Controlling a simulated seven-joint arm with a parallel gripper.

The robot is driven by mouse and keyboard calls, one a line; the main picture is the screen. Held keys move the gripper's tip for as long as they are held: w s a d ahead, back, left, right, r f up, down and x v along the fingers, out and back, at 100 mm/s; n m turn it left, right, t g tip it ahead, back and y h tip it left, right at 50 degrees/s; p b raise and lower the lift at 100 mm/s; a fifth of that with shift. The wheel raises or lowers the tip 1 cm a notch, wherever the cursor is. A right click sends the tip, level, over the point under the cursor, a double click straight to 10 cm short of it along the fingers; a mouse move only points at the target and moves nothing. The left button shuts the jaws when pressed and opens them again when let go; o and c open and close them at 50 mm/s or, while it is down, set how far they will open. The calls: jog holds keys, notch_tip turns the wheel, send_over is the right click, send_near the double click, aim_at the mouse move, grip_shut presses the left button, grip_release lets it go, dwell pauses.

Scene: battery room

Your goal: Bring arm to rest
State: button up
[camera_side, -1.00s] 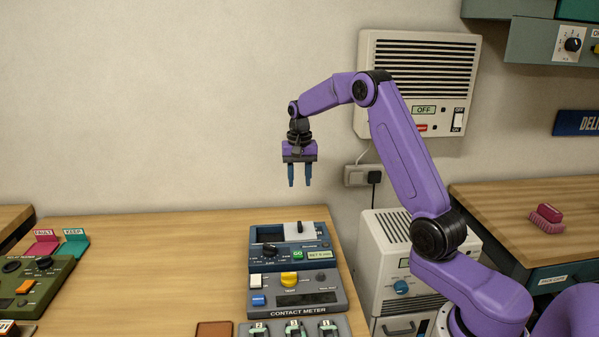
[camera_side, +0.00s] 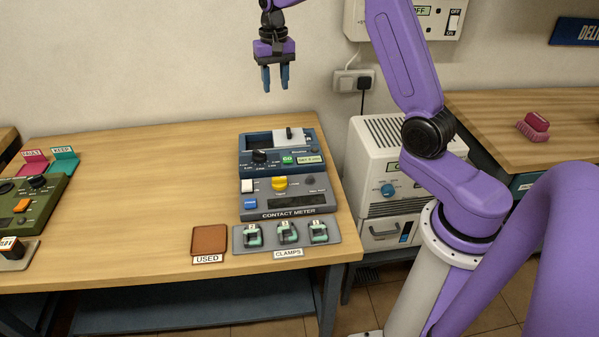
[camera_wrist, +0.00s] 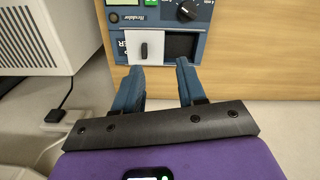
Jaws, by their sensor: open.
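My gripper (camera_side: 275,78) hangs in the air with its fingers down, high above the back of the bench, near the wall. It is open and empty. The upper part of my arm is cut off by the top of the side view.
Clamps sit in a grey holder (camera_side: 238,243) before the meter, beside a brown USED pad (camera_side: 209,238). A green device (camera_side: 38,205) and red FAULT and teal KEEP stands (camera_side: 66,162) are at the left. A white unit (camera_side: 378,150) stands right of the bench.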

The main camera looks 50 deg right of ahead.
jog(key=s+a+r+n, duration=0.2)
jog(key=s+a+n, duration=0.8)
jog(key=s+a, duration=0.7)
jog(key=s+d+f+n, duration=0.1)
jog(key=s+n, duration=0.8)
jog(key=s, duration=1.2)
jog(key=shift+f, duration=0.7)
